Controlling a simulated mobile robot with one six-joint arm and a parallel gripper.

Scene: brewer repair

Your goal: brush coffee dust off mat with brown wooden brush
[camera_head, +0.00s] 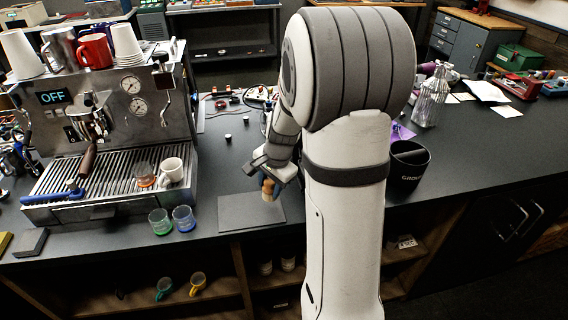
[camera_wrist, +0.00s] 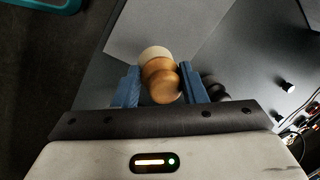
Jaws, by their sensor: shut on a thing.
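My gripper (camera_head: 268,180) has blue fingers and is shut on the brown wooden brush (camera_head: 267,188), holding it over the back right part of the mat. In the wrist view the brush's rounded wooden handle (camera_wrist: 163,84) sits between the two blue fingertips (camera_wrist: 161,88), with a pale end beyond it. The dark grey mat (camera_head: 245,214) lies flat at the counter's front edge; it also shows in the wrist view (camera_wrist: 185,25). I cannot make out coffee dust on it, and cannot tell whether the brush touches it. My arm hides the counter to the right.
The espresso machine (camera_head: 120,105) stands at left. A black knock bin (camera_head: 407,165) is right of my arm. Small knobs (camera_head: 228,138) and cables lie behind. The counter between machine and arm is mostly clear.

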